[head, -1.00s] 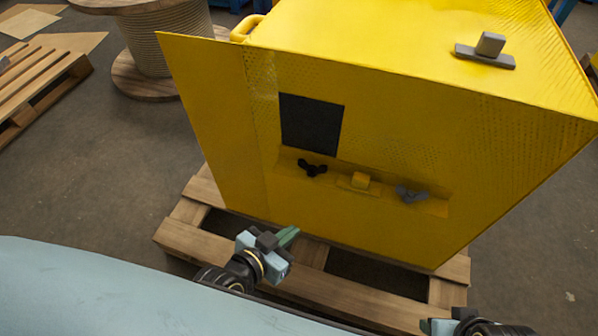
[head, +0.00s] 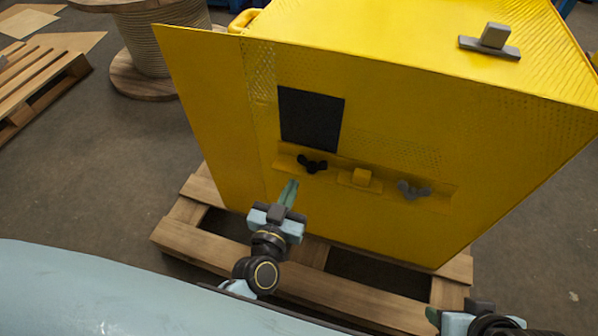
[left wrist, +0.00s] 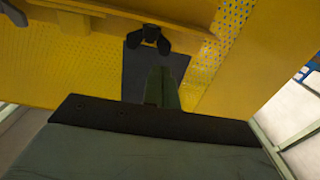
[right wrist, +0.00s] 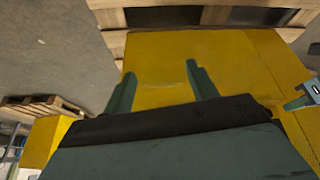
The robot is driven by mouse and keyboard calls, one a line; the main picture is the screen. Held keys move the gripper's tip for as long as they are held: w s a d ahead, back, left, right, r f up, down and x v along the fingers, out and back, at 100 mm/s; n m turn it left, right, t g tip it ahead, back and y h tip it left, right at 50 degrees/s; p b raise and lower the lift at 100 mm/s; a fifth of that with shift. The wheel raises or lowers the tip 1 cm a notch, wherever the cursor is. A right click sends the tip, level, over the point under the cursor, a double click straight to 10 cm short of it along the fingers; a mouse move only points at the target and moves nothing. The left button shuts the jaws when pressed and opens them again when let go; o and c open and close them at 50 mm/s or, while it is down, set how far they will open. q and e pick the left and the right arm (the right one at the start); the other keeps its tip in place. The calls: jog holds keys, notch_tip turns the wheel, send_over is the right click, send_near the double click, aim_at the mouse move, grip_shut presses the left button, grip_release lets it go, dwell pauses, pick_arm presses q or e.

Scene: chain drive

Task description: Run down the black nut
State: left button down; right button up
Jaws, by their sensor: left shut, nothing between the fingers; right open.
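The black nut (head: 312,164) is a wing-shaped nut on the front of the yellow machine, just below a dark square panel (head: 311,120). It also shows in the left wrist view (left wrist: 151,37), beyond the fingertips. My left gripper (head: 289,192) is shut and empty, below and slightly left of the black nut, apart from it. In the left wrist view its closed green fingers (left wrist: 161,85) point toward the nut. My right gripper (right wrist: 160,82) is open and empty. In the head view it is partly cut off at the lower right.
A yellow block (head: 361,177) and a grey wing nut (head: 414,190) sit to the right of the black nut on the same ledge. A grey knob (head: 493,38) is on the machine's top. The wooden pallet (head: 212,243) lies beneath. A cable spool (head: 158,45) stands behind left.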

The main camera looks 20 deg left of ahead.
aim_at(303, 160)
pick_arm(q)
jog(key=w+b, duration=0.1)
jog(key=w, duration=0.4)
jog(key=shift+w+b, duration=0.25)
jog(key=shift+b, duration=0.05)
jog(key=shift+w, duration=0.3)
pick_arm(e)
jog(key=w+a+r+t+y, duration=0.1)
jog(key=w+a+r+t, duration=0.2)
jog(key=w, duration=0.5)
jog(key=shift+a+r+t+y, duration=0.3)
jog(key=shift+r+t, duration=0.4)
jog(key=shift+t, duration=0.6)
jog(key=shift+s+d, duration=0.1)
jog(key=shift+d, duration=0.1)
